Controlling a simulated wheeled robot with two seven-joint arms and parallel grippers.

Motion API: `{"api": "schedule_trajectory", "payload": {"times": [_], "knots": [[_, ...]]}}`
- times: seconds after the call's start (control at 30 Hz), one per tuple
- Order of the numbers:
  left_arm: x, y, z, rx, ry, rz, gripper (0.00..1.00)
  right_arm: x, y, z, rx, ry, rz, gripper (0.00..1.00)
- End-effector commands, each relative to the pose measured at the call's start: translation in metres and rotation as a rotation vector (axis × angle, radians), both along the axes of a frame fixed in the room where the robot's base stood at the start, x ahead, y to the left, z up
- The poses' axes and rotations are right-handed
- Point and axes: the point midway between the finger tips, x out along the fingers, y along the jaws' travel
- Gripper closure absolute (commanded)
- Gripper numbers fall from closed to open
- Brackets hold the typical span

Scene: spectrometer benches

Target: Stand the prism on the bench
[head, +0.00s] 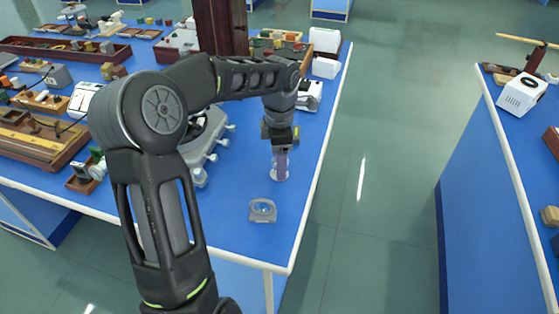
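My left gripper (281,145) points down over the right part of the blue bench (235,222). A narrow purple, upright piece (282,164), which looks like the prism, is directly below its fingers, and the gripper appears shut on its top. A clear, round, glass-like thing (280,178) surrounds its lower end. I cannot tell whether the purple piece touches the bench. My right gripper is not in view.
A small grey stand with a round lens (262,211) is on the bench nearer the front edge. A grey instrument (203,152) is to the left, partly behind my arm. White devices (308,96) are farther back. Bare bench surrounds the grey stand.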

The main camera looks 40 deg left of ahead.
Motion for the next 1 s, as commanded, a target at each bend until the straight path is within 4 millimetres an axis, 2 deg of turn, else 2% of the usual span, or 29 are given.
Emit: {"api": "schedule_trajectory", "payload": {"times": [0.43, 0.5, 0.7, 1.0], "knots": [[0.001, 0.000, 0.086, 0.000, -0.005, -0.001, 0.36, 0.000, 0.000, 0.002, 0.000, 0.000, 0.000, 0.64], [0.001, 0.000, 0.100, 0.001, -0.004, -0.002, 0.36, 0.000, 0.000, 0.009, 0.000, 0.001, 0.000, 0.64], [0.000, 0.000, 0.113, 0.000, -0.001, -0.001, 0.36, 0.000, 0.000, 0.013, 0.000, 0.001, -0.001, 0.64], [0.000, 0.000, 0.112, 0.000, -0.001, 0.000, 0.36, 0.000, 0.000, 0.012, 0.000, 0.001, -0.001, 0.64]]}}
